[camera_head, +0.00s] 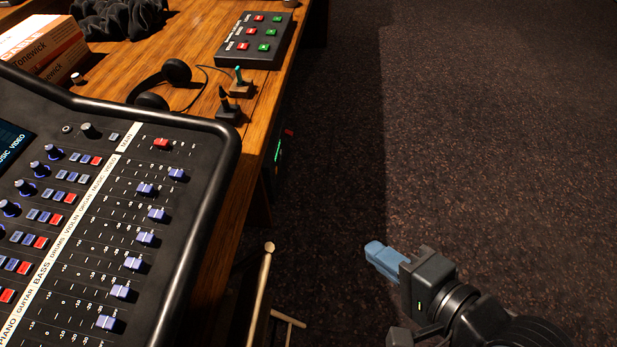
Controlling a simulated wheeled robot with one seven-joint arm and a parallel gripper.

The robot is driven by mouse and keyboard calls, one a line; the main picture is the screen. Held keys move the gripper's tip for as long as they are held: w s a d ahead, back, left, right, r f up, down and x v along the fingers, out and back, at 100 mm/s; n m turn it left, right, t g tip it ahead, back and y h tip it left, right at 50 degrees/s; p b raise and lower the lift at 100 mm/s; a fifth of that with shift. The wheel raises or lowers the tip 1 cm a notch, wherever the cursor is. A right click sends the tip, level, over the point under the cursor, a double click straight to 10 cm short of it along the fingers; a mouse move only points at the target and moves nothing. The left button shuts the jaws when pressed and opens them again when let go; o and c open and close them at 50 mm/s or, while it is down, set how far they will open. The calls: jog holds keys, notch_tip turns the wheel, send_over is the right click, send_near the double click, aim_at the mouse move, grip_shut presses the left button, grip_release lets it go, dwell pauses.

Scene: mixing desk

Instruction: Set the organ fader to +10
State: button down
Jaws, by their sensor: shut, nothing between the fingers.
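The organ fader (157,214) is a small lilac cap on the mixing desk (222,160). I read it as the cap in line with the ORGAN label on the white strip. It sits toward the right end of its slot, away from that strip. The scale figures are small; +10 appears to be at the strip end. My gripper (372,249) has blue fingertips, shut and empty. It is over the carpet, well to the right of the desk and apart from it.
Similar lilac caps (146,238) flank the organ fader, with a red cap (161,142) at the top. The wooden table (235,185) holds headphones (176,72), a button box (255,40) and two small levers (238,85). A wooden stick (262,285) stands between table and gripper.

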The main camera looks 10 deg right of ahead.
jog(key=w+a+r+m+g+y, duration=0.2)
jog(key=w+a+r+m+y, duration=0.15)
jog(key=w+a, duration=0.4)
jog(key=m+g+y+b, duration=0.2)
jog(key=m+g+y, duration=0.2)
jog(key=g, duration=0.1)
send_near(163, 216)
jog(key=v, duration=0.3)
jog(key=shift+s+d+r+h, duration=0.1)
jog(key=shift+r+h, duration=0.15)
jog(key=shift+r, duration=0.05)
jog(key=x, duration=1)
